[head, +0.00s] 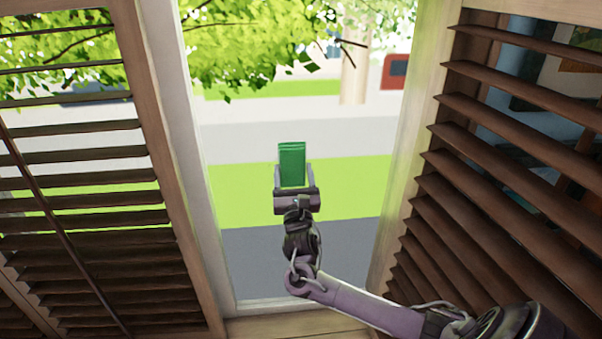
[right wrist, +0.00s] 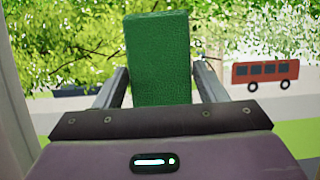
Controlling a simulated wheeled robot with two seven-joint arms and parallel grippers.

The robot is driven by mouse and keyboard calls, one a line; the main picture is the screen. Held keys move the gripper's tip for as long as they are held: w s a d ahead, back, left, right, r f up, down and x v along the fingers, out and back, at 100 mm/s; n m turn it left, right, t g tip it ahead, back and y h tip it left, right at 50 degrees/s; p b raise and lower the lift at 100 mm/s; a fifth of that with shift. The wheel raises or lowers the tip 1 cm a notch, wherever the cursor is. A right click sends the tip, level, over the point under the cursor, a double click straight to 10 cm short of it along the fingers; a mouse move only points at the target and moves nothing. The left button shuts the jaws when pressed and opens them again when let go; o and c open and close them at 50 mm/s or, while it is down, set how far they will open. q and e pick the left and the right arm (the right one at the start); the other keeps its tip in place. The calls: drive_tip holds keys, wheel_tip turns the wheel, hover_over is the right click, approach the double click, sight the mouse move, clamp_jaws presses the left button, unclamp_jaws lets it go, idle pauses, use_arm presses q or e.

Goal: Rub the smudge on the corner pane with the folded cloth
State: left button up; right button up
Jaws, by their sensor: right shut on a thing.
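The folded cloth (head: 292,154) is a green upright block in the middle of the head view. My right gripper (head: 293,171) is shut on its lower part, with one finger on each side. In the right wrist view the cloth (right wrist: 158,50) stands up between the two fingers, its textured broad face towards the camera. The pane (head: 245,182) fills the tall opening between two shutters, with the outdoors showing through. I cannot make out a smudge on it; the cloth and gripper cover part of it. Whether the cloth touches the glass I cannot tell. My left gripper is not in view.
A slatted shutter (head: 95,185) stands on the left and another slatted shutter (head: 500,150) on the right, flanking the opening. A pale window frame post (head: 185,150) runs down the left side. The wooden sill (head: 290,325) lies below. The space around the cloth is clear.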

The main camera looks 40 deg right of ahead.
drive_tip(key=w+a, duration=0.2)
drive_tip(key=a, duration=0.1)
drive_tip(key=shift+a, duration=0.1)
drive_tip(key=shift+s, duration=0.1)
idle(0.3)
drive_tip(key=s+a+p, duration=0.2)
drive_tip(key=s+p, duration=0.1)
drive_tip(key=s+a+p, duration=0.1)
drive_tip(key=s+p, duration=0.1)
idle(0.4)
drive_tip(key=shift+s+a, duration=0.1)
